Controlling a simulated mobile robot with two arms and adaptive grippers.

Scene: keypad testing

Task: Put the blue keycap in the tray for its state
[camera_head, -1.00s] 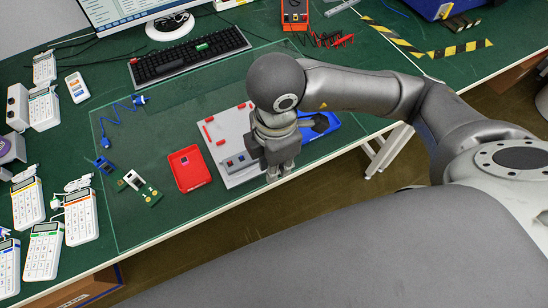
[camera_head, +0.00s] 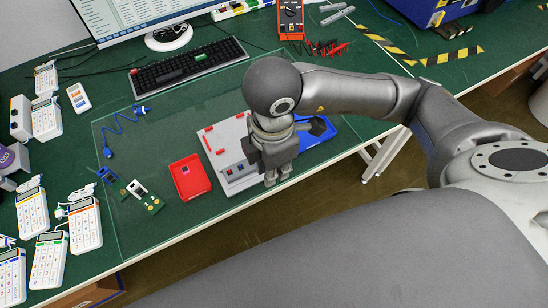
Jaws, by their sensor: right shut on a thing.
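My right gripper (camera_head: 278,178) points down just right of the grey-and-white board (camera_head: 215,155), over the bench's front edge. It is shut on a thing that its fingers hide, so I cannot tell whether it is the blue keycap. The red tray (camera_head: 190,185) stands left of the board and holds a small dark bluish-purple piece (camera_head: 185,169). The blue tray (camera_head: 317,141) lies right of the board, partly hidden behind my right wrist. Small dark pieces (camera_head: 240,167) sit at the board's front. My left gripper is not in view.
A keyboard (camera_head: 188,66) lies behind, below a monitor. A green circuit board (camera_head: 143,193) and a blue clip-like piece (camera_head: 107,175) lie left of the red tray. Several white calculator-like devices (camera_head: 84,226) crowd the left side. An orange multimeter (camera_head: 291,20) is at the back.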

